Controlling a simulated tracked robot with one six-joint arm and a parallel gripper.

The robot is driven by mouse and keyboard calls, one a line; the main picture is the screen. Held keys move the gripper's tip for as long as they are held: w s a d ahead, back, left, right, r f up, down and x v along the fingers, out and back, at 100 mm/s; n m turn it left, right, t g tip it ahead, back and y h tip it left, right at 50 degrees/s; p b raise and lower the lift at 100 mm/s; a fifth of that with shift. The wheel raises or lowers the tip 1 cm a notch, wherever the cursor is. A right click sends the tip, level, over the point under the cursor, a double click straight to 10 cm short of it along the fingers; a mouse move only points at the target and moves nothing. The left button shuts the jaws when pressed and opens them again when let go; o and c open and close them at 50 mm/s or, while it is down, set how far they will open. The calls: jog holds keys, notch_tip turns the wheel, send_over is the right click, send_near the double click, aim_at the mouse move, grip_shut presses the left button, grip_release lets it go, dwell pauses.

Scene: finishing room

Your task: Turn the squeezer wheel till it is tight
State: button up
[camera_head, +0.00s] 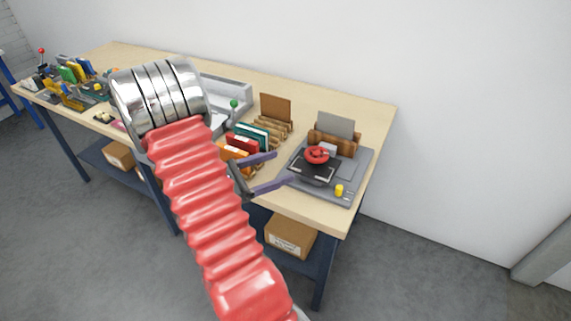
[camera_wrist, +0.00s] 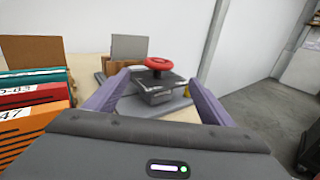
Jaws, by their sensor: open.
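The squeezer wheel is a red handwheel (camera_head: 317,155) on top of a dark plate over a grey base (camera_head: 333,188) at the right end of the bench. In the wrist view the red wheel (camera_wrist: 159,63) stands upright on its post, ahead of my fingers. My gripper (camera_head: 284,170) has purple fingers spread apart, with nothing between them. It is to the left of the squeezer and does not touch the wheel. In the wrist view the gripper (camera_wrist: 157,88) frames the squeezer between its fingertips.
Coloured folders (camera_head: 245,140) and a brown board (camera_head: 276,107) stand left of the squeezer. A grey panel (camera_head: 336,125) rises behind it, and a yellow knob (camera_head: 339,190) sits on its base. The wall is behind the bench. Open floor lies to the right.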

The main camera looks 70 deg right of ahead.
jog(key=w+a+r+m+t+y, duration=0.3)
jog(key=a+t, duration=0.3)
jog(key=a, duration=0.8)
jog(key=w+a+r+m+t+y, duration=0.2)
jog(key=a+r+t+y, duration=0.3)
jog(key=a, duration=0.9)
jog(key=w+a+r+m+t+y, duration=0.3)
jog(key=a+r+m+t+y, duration=0.1)
jog(key=a, duration=1.1)
jog(key=r+t+y, duration=0.1)
jog(key=t, duration=0.1)
jog(key=shift+w+m+t, duration=0.3)
jog(key=shift+c, duration=0.5)
